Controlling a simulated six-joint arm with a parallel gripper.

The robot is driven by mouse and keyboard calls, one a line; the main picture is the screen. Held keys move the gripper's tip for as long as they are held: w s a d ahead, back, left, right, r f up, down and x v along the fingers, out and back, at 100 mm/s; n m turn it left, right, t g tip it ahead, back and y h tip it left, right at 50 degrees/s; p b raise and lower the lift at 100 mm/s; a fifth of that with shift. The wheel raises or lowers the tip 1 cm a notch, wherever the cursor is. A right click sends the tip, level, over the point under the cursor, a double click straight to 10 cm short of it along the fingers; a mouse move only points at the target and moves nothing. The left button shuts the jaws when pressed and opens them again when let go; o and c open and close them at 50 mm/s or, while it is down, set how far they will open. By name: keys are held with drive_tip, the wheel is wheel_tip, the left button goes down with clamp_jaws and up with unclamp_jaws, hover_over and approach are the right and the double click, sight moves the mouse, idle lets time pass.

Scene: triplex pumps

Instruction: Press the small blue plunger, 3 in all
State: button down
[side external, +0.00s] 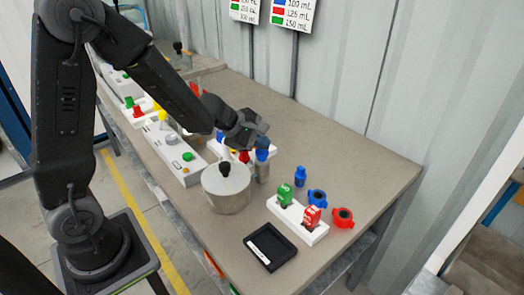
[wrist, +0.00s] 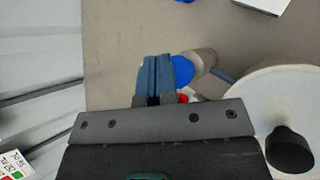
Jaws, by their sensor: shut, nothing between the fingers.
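A blue plunger cap (side external: 262,155) sits on a grey cylinder on the bench, behind the large round pot. A red cap (side external: 244,157) and another blue cap (side external: 220,135) stand on the white pump base (side external: 214,147) beside it. I cannot tell for sure which blue cap is the small one. My gripper (side external: 263,143) is low over the nearer blue cap, fingers pointing down. In the wrist view my shut, empty fingers (wrist: 156,62) are beside a round blue cap, partly overlapping it in the picture; contact is unclear. The red cap is mostly hidden there.
A round pot (side external: 228,195) with a black knob stands close in front. A black tray (side external: 270,247) lies in front. The bench's right back is clear.

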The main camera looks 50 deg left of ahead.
sight(262, 152)
drive_tip(key=shift+f, duration=0.9)
idle(0.8)
drive_tip(key=shift+r, duration=1.4)
drive_tip(key=shift+r, duration=2.5)
idle(0.3)
wheel_tip(262, 152, up, 4)
drive_tip(key=shift+f, duration=0.1)
idle(0.5)
